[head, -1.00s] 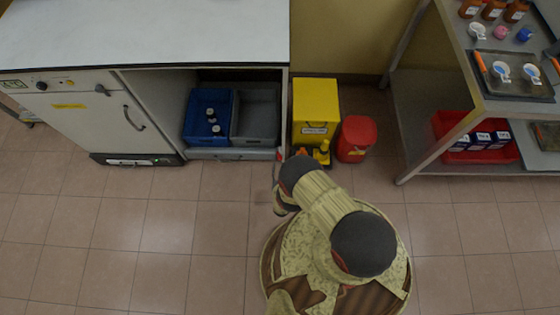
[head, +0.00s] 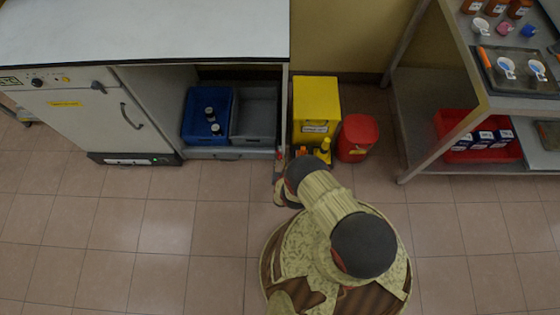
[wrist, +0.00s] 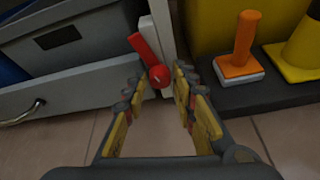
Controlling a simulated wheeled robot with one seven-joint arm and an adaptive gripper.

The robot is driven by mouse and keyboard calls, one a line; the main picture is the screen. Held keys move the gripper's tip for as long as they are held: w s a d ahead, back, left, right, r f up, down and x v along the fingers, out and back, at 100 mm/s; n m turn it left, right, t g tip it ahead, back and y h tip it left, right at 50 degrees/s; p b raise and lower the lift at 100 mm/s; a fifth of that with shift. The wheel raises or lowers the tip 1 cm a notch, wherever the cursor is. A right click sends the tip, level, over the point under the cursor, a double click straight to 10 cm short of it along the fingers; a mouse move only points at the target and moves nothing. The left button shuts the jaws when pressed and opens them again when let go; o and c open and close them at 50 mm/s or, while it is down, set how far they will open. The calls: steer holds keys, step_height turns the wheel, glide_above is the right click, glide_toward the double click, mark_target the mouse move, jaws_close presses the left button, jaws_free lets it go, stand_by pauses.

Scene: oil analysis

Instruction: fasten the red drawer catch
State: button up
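The red drawer catch (wrist: 152,60) is a small red lever on a round pivot at the right end of the drawer front, by the cabinet's side post. In the wrist view it tilts up and to the left. It also shows as a small red spot in the head view (head: 280,154). The drawer (wrist: 75,80) under the cabinet has a metal handle (wrist: 22,114) and holds a grey bin and a blue bin. My gripper (wrist: 158,83) is open, with its fingertips on either side of the catch's lower end. I cannot tell whether they touch it.
An orange-handled tool (wrist: 240,50) on a white base and a yellow cone-like item (wrist: 295,52) stand right of the post on a dark base. A yellow box (head: 316,104) and a red container (head: 357,138) stand there too.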

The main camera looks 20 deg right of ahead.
steer(key=c, duration=0.6)
jaws_close()
steer(key=shift+a+n+h, duration=0.15)
steer(key=shift+n+h, duration=0.25)
steer(key=shift+n, duration=0.3)
steer(key=shift+n+h, duration=0.6)
steer(key=shift+n, duration=0.2)
steer(key=o, duration=1)
jaws_free()
